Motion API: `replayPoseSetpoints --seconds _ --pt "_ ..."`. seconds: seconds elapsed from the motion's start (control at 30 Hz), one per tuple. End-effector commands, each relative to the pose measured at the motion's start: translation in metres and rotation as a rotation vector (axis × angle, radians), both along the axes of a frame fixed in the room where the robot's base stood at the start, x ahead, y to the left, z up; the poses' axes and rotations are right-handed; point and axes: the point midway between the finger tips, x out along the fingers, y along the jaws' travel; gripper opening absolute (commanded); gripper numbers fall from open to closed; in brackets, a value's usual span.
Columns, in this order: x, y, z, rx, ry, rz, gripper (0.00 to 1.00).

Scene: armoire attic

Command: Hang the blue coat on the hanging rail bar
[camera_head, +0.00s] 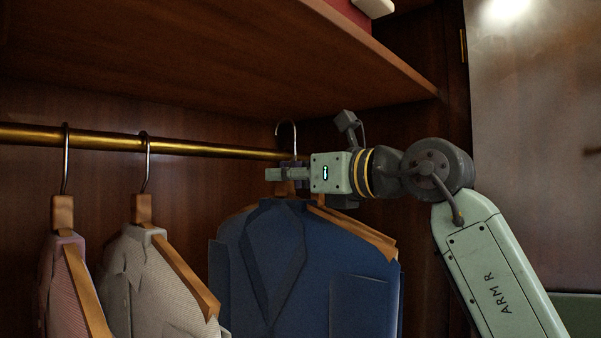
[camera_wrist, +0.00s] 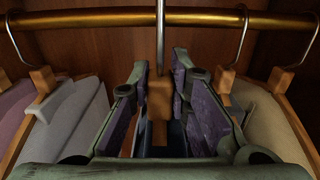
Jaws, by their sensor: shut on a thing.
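The blue coat (camera_head: 300,265) hangs upright from a wooden hanger (camera_head: 378,240) in the head view. My gripper (camera_head: 281,176) is shut on the hanger's wooden neck, just above the coat's collar. In the wrist view, my gripper's purple-padded fingers (camera_wrist: 163,92) stand on both sides of the wooden neck (camera_wrist: 160,100). The metal hook (camera_head: 288,128) rises above the level of the brass rail bar (camera_head: 190,147). In the wrist view, the hook's shaft (camera_wrist: 161,40) crosses in front of the rail (camera_wrist: 100,18). I cannot tell whether the hook rests on the rail.
A pink garment (camera_head: 62,285) and a beige garment (camera_head: 145,280) hang on the rail to the left. In the wrist view, a beige garment (camera_wrist: 262,115) hangs to the right. A wooden shelf (camera_head: 220,50) lies above the rail, leaving limited room over the hook.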

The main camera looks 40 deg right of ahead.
Motion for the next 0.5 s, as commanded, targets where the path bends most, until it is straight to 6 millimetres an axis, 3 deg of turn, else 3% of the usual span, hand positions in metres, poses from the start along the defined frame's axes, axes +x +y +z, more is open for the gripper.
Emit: replayPoseSetpoints --seconds 0.5 --pt "0.055 0.009 0.003 -0.002 -0.004 0.002 0.0"
